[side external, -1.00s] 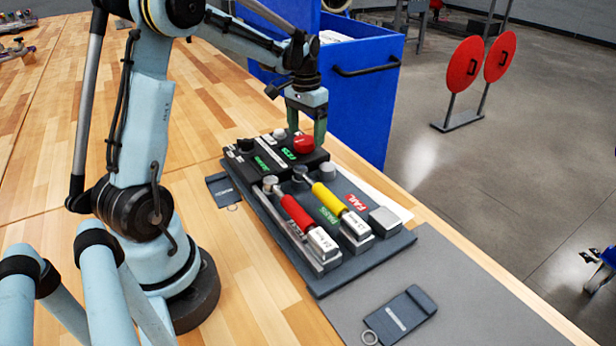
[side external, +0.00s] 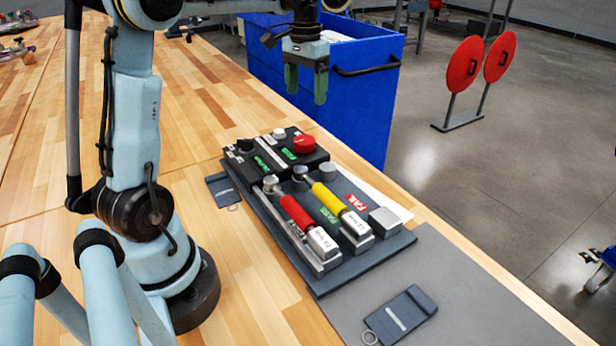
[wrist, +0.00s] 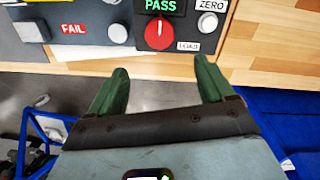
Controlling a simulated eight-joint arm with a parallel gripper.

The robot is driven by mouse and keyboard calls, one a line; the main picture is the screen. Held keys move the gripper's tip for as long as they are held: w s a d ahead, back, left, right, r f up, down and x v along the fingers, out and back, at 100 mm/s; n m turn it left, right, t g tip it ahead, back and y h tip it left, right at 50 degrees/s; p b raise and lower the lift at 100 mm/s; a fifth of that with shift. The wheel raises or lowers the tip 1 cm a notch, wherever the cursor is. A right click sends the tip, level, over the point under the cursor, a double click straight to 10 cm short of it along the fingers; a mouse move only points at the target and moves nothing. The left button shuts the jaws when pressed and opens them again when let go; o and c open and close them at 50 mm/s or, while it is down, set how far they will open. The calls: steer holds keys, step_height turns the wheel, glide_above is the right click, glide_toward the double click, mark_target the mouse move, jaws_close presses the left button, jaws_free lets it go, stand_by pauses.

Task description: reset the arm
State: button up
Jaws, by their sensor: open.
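My gripper (side external: 306,84) hangs in the air above the workbench, near the blue cabinet. Its two green fingers are apart with nothing between them. The wrist view also shows my gripper (wrist: 158,82) open and empty. Below it is a black control box (side external: 262,160) with a red knob (side external: 304,144) and green lit displays. In the wrist view the red knob (wrist: 158,33) lies beyond the fingers, under a display reading PASS (wrist: 160,6). The fingers are clear of the box.
A dark tray (side external: 318,290) holds a red-handled tool (side external: 297,213), a yellow-handled tool (side external: 328,197) and PASS and FAIL labels. A blue cabinet (side external: 360,110) stands behind the bench edge. Tags lie on the bench (side external: 60,150) and grey mat (side external: 470,310).

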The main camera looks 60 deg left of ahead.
steer(key=s+d+f+m+t, duration=0.1)
steer(key=s+d+t, duration=0.1)
steer(key=d, duration=0.5)
steer(key=s+d+f+m+t, duration=0.1)
steer(key=s+d+f+t, duration=0.1)
steer(key=s+d, duration=0.2)
steer(key=s+d+f+m+t, duration=0.1)
steer(key=s+d+t, duration=0.2)
steer(key=d, duration=0.7)
steer(key=shift+s+f, duration=0.3)
steer(key=shift+s, duration=0.15)
